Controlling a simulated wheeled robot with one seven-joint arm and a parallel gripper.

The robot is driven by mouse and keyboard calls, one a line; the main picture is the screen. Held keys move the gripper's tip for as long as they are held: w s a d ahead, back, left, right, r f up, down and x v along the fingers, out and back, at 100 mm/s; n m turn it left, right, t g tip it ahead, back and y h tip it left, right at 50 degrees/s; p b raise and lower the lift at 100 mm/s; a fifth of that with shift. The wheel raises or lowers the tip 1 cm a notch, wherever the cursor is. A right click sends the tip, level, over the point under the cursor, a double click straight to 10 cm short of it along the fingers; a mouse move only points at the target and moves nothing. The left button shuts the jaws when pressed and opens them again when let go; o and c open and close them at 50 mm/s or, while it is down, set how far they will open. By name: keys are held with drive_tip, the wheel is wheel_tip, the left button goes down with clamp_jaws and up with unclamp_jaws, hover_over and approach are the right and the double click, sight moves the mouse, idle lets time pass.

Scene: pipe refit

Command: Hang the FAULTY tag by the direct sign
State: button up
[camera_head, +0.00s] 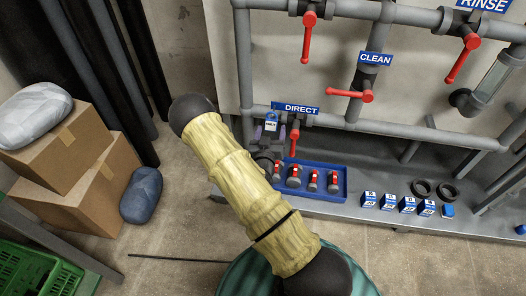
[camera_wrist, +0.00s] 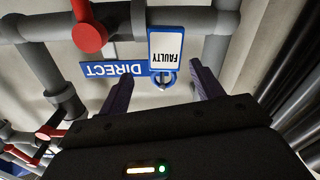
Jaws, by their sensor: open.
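The FAULTY tag (camera_wrist: 166,45) is a white plate with a blue frame and a blue ring. It hangs by the blue DIRECT sign (camera_wrist: 112,69), which appears upside down in the wrist view. In the head view the tag (camera_head: 271,123) is just below the left end of the DIRECT sign (camera_head: 295,108). My gripper (camera_wrist: 162,72) is open, with one purple finger on each side of the tag's ring and a gap to each. What the ring hangs on is hard to make out. In the head view my gripper (camera_head: 270,134) is partly hidden by my arm.
A red-handled valve (camera_wrist: 89,36) is close beside the tag. Grey pipes (camera_head: 385,132) run around the sign. Below, a blue tray (camera_head: 341,198) holds several red-handled valves, with small blue-white boxes (camera_head: 388,201) to its right. Cardboard boxes (camera_head: 75,185) stand at the left.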

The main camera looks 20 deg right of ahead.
drive_tip(key=p+v, duration=0.1)
drive_tip(key=v, duration=0.9)
drive_tip(key=shift+s+a+r+p, duration=0.2)
drive_tip(key=shift+a+r+p, duration=0.05)
drive_tip(key=shift+a+p, duration=0.05)
drive_tip(key=shift+s+a, duration=0.1)
drive_tip(key=v, duration=0.4)
drive_tip(key=shift+s+a+b, duration=0.15)
drive_tip(key=shift+s+b, duration=0.1)
drive_tip(key=shift+b, duration=0.1)
idle(0.7)
